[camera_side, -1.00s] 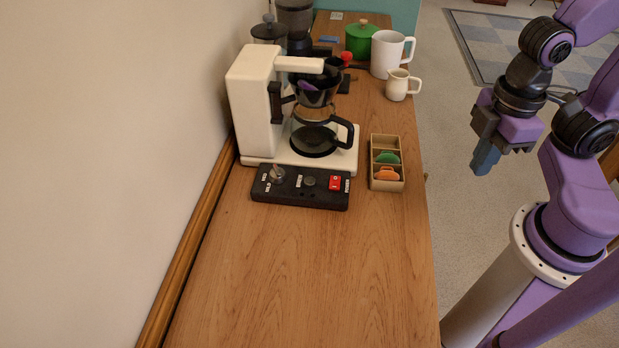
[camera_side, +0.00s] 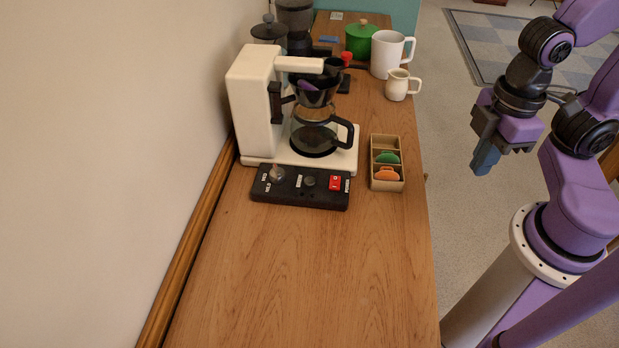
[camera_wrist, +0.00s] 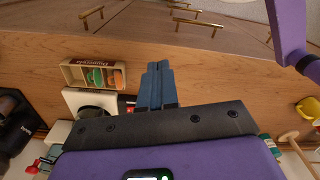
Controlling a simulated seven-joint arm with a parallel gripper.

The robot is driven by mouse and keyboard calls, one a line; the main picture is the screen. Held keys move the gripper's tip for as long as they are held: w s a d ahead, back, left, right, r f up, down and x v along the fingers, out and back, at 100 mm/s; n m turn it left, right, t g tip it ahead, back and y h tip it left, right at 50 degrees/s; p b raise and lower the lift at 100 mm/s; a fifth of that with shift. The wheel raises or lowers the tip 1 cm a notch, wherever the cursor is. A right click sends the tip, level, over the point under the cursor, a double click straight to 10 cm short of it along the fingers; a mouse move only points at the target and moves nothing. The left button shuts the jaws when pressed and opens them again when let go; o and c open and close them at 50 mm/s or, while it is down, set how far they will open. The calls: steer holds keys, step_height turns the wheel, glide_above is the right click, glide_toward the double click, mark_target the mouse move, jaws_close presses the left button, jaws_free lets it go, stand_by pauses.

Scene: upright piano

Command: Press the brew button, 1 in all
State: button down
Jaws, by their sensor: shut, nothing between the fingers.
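A black control panel (camera_side: 300,187) lies on the wooden top in front of the cream coffee maker (camera_side: 253,110). It carries a silver lever (camera_side: 277,174) at left, a dark round button (camera_side: 309,181) in the middle and a red switch (camera_side: 335,183) at right. The labels are too small to read surely, so I cannot tell for certain which one is the brew button. A glass carafe (camera_side: 314,138) stands on the coffee maker's base. My gripper (camera_side: 484,163) is shut and empty, right of the wooden top and apart from the panel. Its fingers also show in the wrist view (camera_wrist: 157,85).
A wooden box (camera_side: 386,141) with green and orange pieces stands right of the coffee maker. A cream jug (camera_side: 398,85), a white mug (camera_side: 384,54) and a green pot (camera_side: 359,40) stand farther back. The front of the wooden top (camera_side: 310,280) is clear.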

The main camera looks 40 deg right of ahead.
stand_by(0.6)
steer(key=m+t+y, duration=0.6)
steer(key=m+y, duration=0.1)
steer(key=m, duration=0.4)
glide_above(315, 180)
steer(key=shift+f, duration=1.15)
steer(key=shift+f, duration=0.1)
steer(key=shift+f, duration=4.35)
steer(key=shift+f, duration=0.15)
steer(key=shift+f, duration=0.25)
